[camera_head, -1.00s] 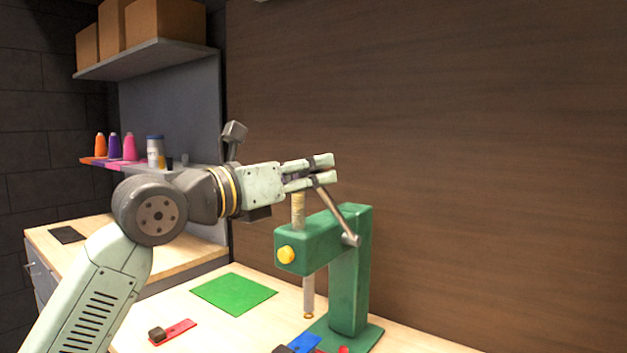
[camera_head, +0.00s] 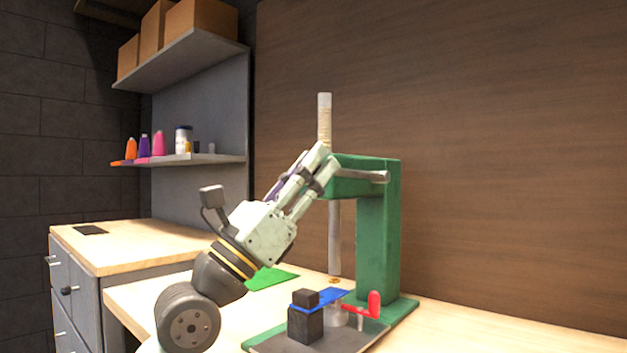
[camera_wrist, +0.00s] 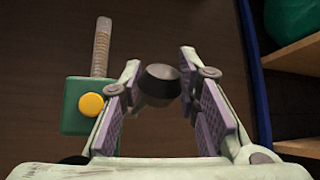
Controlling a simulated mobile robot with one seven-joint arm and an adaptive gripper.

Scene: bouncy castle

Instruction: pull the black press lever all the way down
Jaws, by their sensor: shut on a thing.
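The green press (camera_head: 378,235) stands on the bench, with a tall threaded ram (camera_head: 334,235) through its head. The press lever's grey rod (camera_head: 368,176) runs roughly level from its pivot on the head's near side toward my gripper (camera_head: 318,165). My gripper is beside the head, tilted up to the right. In the wrist view, the lever's dark round knob (camera_wrist: 159,83) is between the two finger pads (camera_wrist: 160,95), and the gripper is shut on it. The press head with its yellow knob (camera_wrist: 91,105) shows left of the fingers. In the head view my fingers hide the lever's end.
On the press base lie a black block (camera_head: 305,322), a blue strip (camera_head: 330,297) and a red-handled part (camera_head: 372,305). A green mat (camera_head: 270,277) lies behind my arm. A shelf (camera_head: 205,159) holds spools and jars at left. A brown wall (camera_head: 480,150) stands behind.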

